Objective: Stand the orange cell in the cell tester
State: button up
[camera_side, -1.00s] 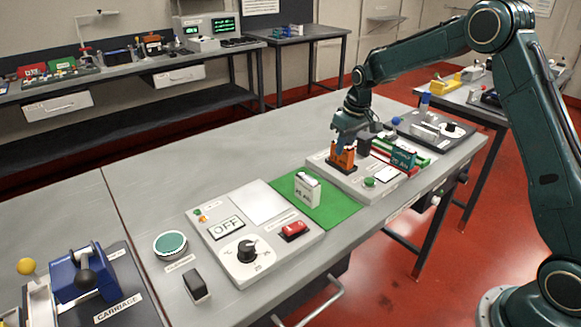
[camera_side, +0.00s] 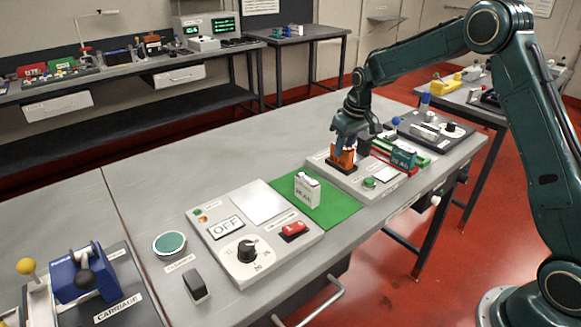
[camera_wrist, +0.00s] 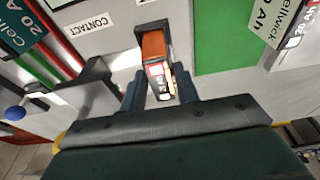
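The orange cell (camera_side: 344,157) is upright at a small dark holder (camera_side: 341,170) on the grey panel (camera_side: 333,181) at the middle right of the bench. In the wrist view the orange cell (camera_wrist: 153,46) stands within the holder's dark outline, its pale label facing me. My gripper (camera_side: 349,140) is above it, pointing down. In the wrist view my gripper's fingers (camera_wrist: 160,88) lie on both sides of the cell and look shut on it. I cannot tell whether the cell's bottom rests on the holder's floor; the lower end is hidden.
A white cell (camera_side: 307,190) stands on a green mat (camera_side: 330,207) left of the panel. A panel with OFF display and knob (camera_side: 247,251) is nearer the front.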

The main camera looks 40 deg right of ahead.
jog(key=o, duration=0.3)
jog(key=shift+s+r, duration=0.45)
jog(key=shift+r, duration=1.8)
jog(key=shift+s+r, duration=0.5)
jog(key=shift+r, duration=1.8)
jog(key=shift+s+r, duration=0.45)
jog(key=shift+r, duration=1.8)
